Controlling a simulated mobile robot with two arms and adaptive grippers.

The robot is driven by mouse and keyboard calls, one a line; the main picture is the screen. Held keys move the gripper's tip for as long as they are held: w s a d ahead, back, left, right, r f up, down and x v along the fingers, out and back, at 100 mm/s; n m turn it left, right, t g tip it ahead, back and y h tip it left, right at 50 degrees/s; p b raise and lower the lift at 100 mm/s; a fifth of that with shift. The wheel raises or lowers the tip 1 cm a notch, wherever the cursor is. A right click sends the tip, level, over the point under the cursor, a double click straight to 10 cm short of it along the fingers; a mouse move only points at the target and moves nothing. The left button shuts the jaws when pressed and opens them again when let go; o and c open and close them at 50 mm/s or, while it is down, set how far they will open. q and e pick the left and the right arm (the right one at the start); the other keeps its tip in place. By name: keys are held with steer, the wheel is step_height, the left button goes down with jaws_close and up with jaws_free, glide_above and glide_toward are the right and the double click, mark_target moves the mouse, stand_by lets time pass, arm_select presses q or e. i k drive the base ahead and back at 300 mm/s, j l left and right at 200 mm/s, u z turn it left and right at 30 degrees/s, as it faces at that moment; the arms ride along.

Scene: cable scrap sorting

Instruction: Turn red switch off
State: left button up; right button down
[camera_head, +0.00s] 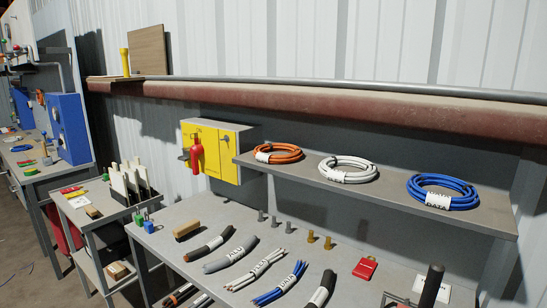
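A yellow switch box (230,160) with a grey side is mounted at the back of the workbench, left of the cable shelf. A red switch handle (197,155) stands out from the left part of its yellow front. The handle looks roughly upright, with a narrower top end. A dark fitting (184,156) sticks out just left of the handle. I cannot tell from this view whether the switch is on or off. Neither of my grippers is in view, and nothing touches the handle.
The workbench (190,270) holds several labelled cable pieces, bolts, a wooden-backed brush (186,230) and a red padlock-like block (365,268). A shelf (400,200) carries orange, white and blue cable coils. A black upright cylinder (432,285) stands at front right.

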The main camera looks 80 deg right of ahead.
mark_target(197, 149)
steer(key=z, duration=2.05)
steer(key=i+j+z, duration=0.1)
steer(key=i+j, duration=0.1)
steer(key=j, duration=0.1)
